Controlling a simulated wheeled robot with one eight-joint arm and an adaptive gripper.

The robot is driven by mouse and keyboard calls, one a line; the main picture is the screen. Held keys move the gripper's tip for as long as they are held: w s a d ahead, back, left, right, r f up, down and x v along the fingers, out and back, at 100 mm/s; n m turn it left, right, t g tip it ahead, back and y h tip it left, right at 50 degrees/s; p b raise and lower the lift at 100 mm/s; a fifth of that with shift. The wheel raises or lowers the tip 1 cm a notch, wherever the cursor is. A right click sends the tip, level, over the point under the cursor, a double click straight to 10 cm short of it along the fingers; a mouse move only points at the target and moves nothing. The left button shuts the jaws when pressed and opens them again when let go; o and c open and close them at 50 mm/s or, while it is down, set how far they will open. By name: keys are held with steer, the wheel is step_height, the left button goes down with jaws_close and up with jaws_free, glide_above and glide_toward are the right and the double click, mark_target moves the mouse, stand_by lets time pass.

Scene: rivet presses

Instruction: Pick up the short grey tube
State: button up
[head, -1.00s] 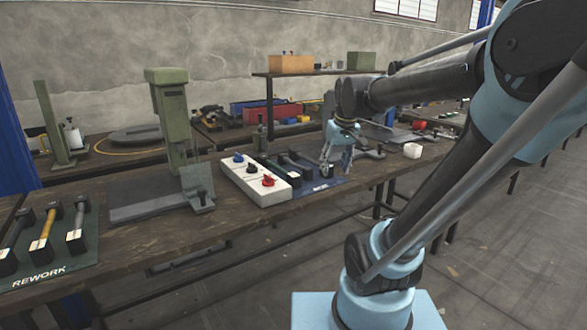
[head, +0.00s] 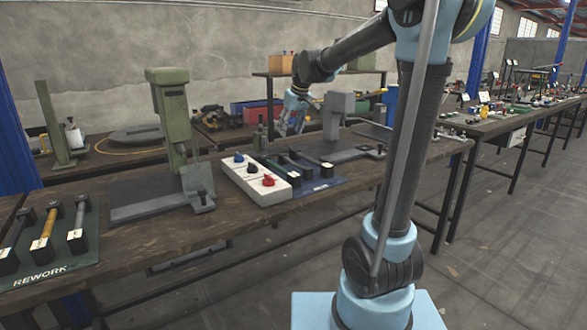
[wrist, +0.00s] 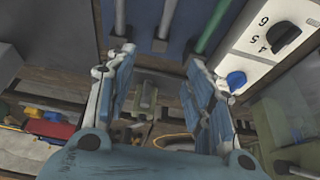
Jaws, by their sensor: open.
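My gripper (head: 285,128) is open and empty, behind the blue mat at the bench's far side. In the wrist view its two blue fingers (wrist: 160,95) are spread, with a small upright grey-green object (wrist: 147,95) showing beyond and between them. Several tubes with dark end blocks lie on the blue mat (head: 325,186). In the wrist view a grey tube (wrist: 166,18) and another grey one (wrist: 120,16) lie left of a green tube (wrist: 213,25). Another grey tube (head: 80,216) lies on the REWORK mat (head: 60,268). I cannot tell which is the short one.
A white box (head: 262,192) with blue, black and red knobs sits beside the blue mat. A green press (head: 172,110) stands left of it, a grey press (head: 338,112) right of my gripper.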

mark_target(284, 155)
steer(key=x, duration=1.4)
steer(key=shift+f, duration=0.4)
jaws_close()
